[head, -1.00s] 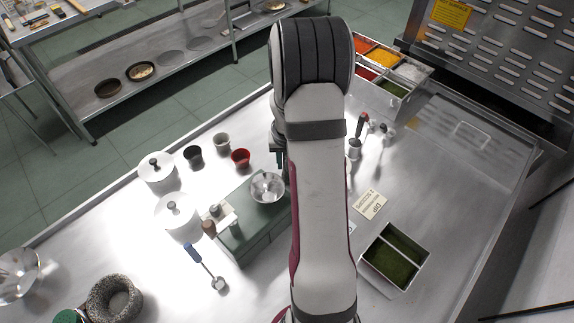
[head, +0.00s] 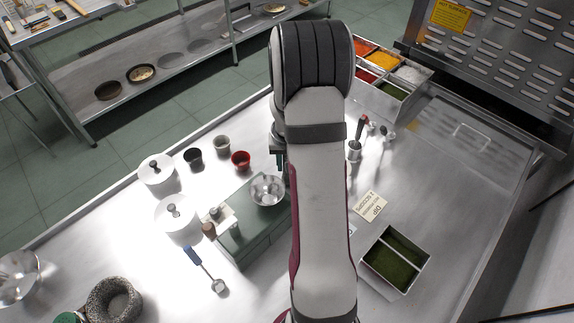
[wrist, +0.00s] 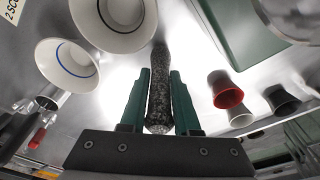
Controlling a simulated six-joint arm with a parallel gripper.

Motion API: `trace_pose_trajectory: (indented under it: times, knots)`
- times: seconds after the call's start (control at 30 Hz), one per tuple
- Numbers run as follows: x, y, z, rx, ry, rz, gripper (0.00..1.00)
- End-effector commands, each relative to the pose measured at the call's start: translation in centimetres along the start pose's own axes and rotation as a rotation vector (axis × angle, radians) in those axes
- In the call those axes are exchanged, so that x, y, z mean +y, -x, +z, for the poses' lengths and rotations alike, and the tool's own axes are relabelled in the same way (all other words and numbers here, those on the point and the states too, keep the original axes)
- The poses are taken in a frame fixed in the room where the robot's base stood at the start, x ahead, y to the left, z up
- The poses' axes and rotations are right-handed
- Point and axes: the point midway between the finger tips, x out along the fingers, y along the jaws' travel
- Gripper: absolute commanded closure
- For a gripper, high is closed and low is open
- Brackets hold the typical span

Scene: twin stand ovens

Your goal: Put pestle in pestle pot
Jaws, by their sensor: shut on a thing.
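My gripper (wrist: 160,80) has green fingers shut on a dark speckled pestle (wrist: 159,98) in the wrist view. The pestle lies lengthwise between the fingers. In the head view my arm hides the pestle and most of the gripper; a bit of green finger (head: 280,159) shows at the arm's left edge. The pestle pot, a round speckled stone bowl (head: 97,302), stands at the lower left of the head view, well away from the gripper. It looks empty.
A green box (head: 262,237) with a metal bowl (head: 267,189) stands left of my arm. White lidded pots (head: 176,217), small cups (head: 241,160) and a blue-handled tool (head: 206,270) lie between gripper and pestle pot. White bowls (wrist: 68,65) show near the gripper.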

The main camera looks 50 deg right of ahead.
Motion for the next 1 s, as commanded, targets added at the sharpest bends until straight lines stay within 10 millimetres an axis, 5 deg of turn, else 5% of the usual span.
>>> trace_pose_trajectory:
  times: [0.27,0.73,1.0]
  knots:
    - [0.3,4.3,-0.6,0.005,-0.003,0.000,1.00]
    - [9.5,10.8,3.0,0.003,-0.003,0.001,1.00]
    - [9.6,11.8,3.2,0.001,0.022,-0.003,1.00]
